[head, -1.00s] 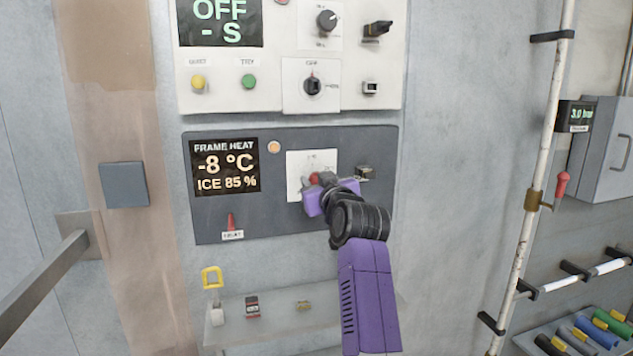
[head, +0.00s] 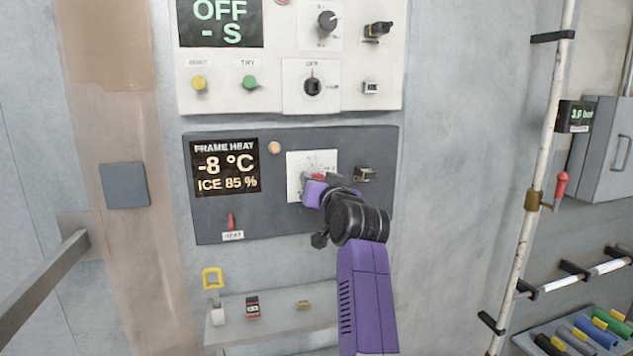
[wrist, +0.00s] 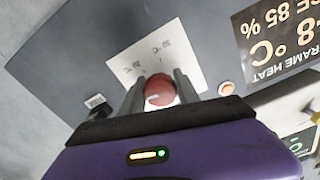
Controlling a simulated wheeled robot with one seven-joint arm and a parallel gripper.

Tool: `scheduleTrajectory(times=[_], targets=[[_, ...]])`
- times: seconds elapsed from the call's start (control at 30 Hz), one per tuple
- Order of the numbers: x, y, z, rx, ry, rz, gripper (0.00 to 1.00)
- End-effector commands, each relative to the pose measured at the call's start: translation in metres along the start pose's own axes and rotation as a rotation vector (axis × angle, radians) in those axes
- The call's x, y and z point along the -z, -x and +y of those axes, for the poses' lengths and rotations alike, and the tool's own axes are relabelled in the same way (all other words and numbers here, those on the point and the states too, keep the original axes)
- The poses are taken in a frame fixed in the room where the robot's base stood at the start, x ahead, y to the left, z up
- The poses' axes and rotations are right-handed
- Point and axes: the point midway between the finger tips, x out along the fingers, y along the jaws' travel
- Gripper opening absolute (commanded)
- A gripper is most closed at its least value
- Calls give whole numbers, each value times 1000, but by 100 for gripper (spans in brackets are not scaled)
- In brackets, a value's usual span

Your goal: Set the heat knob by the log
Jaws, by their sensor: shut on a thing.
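The heat knob is red with a pale pointer line; it sits between my gripper's two grey fingers in the wrist view (wrist: 159,90). My gripper (wrist: 160,92) is shut on it, and the wrist is rolled so the panel looks turned over there. In the head view my gripper (head: 318,180) is at the white dial plate (head: 297,163) on the dark frame heat panel (head: 285,228), and hides much of the knob. The panel's display (head: 225,166) reads FRAME HEAT, -8 °C, ICE 85 %. No log can be made out.
A red heat lever (head: 231,221) is at the panel's lower left, and a small switch (head: 365,174) is right of the dial. A white control panel (head: 290,103) is above. A shelf (head: 275,322) with small items is below. A pipe (head: 536,180) stands right.

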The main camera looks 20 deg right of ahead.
Motion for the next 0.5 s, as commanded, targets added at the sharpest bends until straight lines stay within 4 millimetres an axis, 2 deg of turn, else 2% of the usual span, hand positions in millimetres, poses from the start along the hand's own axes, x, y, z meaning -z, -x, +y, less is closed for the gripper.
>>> scheduleTrajectory(times=[0.5], targets=[[0, 0, -1, 0, -474, 0, 0]])
